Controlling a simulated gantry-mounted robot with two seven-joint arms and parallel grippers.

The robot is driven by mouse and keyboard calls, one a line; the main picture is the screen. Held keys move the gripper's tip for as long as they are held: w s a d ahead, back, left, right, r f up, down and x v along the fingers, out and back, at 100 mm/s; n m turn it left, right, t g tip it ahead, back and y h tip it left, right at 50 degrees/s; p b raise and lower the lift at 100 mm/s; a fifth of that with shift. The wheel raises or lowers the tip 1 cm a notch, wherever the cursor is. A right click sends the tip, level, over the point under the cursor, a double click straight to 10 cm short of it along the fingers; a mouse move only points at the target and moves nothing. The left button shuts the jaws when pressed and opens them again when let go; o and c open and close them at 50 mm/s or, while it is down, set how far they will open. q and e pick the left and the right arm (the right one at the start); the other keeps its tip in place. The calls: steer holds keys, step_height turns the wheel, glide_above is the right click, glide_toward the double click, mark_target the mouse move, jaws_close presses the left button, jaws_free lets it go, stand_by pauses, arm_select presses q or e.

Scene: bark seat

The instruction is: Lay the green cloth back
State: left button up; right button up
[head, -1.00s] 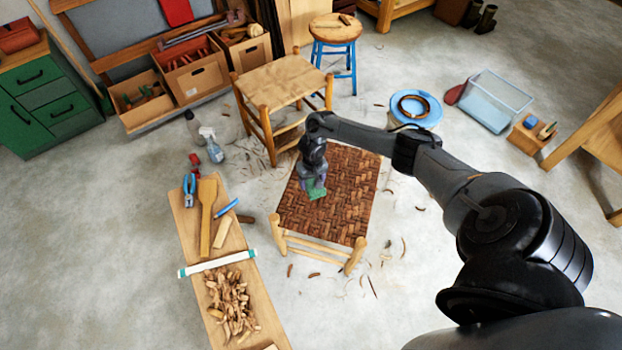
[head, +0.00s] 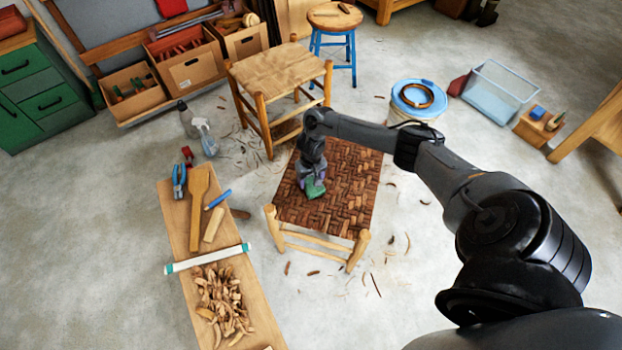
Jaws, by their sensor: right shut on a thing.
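The green cloth (head: 314,188) is bunched under my right gripper (head: 312,180), over the left part of the woven bark seat (head: 345,190). My right gripper points down and is shut on the cloth. The cloth looks to be at or just above the weave; I cannot tell whether it touches. My arm hides part of the seat's far edge. My left gripper is not in view.
A second chair (head: 280,72) stands behind. A spray bottle (head: 206,138) is on the floor.

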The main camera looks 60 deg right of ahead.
steer(key=shift+f, duration=0.1)
stand_by(0.7)
steer(key=shift+f, duration=0.35)
steer(key=o, duration=1)
steer(key=shift+r, duration=0.1)
step_height(320, 180, up, 9)
steer(key=p, duration=0.5)
steer(key=shift+p, duration=0.4)
steer(key=shift+r+p, duration=0.4)
steer(key=shift+r, duration=0.45)
